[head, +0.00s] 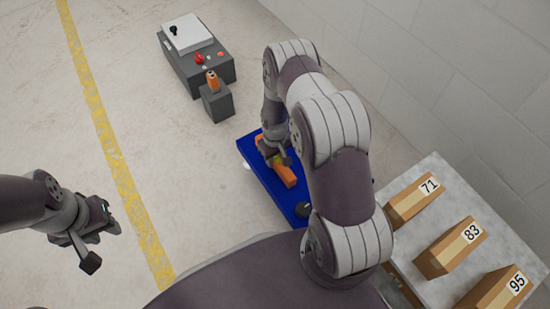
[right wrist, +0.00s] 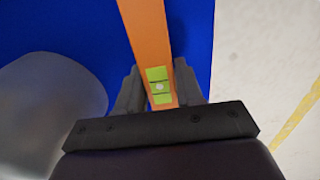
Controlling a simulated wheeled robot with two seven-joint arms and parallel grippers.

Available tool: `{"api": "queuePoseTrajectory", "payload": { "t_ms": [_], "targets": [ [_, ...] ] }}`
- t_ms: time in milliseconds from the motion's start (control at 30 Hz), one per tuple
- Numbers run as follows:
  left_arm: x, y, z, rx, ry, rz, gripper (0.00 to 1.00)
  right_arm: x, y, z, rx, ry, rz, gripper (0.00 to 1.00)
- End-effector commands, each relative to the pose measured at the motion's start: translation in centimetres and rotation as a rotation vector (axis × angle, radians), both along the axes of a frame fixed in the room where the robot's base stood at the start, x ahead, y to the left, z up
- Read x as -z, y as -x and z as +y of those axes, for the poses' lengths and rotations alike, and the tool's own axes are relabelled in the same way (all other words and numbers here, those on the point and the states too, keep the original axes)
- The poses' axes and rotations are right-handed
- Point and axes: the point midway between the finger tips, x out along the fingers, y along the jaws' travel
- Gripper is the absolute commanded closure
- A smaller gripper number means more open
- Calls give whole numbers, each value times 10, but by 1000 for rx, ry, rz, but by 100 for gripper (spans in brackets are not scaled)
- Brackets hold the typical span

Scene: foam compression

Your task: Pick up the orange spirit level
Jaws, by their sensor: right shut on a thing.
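The orange spirit level (head: 286,174) lies over the blue surface (head: 250,150) in the head view, partly hidden by my right gripper (head: 277,158). In the right wrist view the level (right wrist: 148,30) runs up from between the fingers of my right gripper (right wrist: 160,95), with its green vial showing between them. The right gripper is shut on the level. I cannot tell whether the level touches the blue surface (right wrist: 230,5). My left gripper (head: 96,245) hangs over the floor at the left, apart from the level; its finger gap is not clear.
A dark box with a white-topped unit (head: 188,33) and red knobs stands at the back. A small grey block (head: 218,103) holds an orange tool (head: 212,80). At right, a grey table (head: 433,170) carries boxes numbered 71, 83 and 95. The left floor is clear.

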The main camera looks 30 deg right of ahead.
Motion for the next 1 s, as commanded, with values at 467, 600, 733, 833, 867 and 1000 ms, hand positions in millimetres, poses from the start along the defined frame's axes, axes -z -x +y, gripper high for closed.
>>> {"api": "queuePoseTrajectory", "payload": {
  "t_ms": [467,600,733,833,867,1000],
  "targets": [
    [-59,0,0,0,0,0,64,-68,26,-18,5,-1,1,100],
    [-77,0,0,0,0,0,64,-86,53,-35,6,-1,1,100],
    [-90,0,0,0,0,0,64,-100,74,-49,5,0,0,100],
    [-96,0,0,0,0,0,64,-106,85,-57,3,0,0,100],
    [-97,0,0,0,0,0,64,-107,88,-59,2,0,-1,100],
    [-100,0,0,0,0,0,64,-110,96,-64,0,0,0,100]
  ]
}}
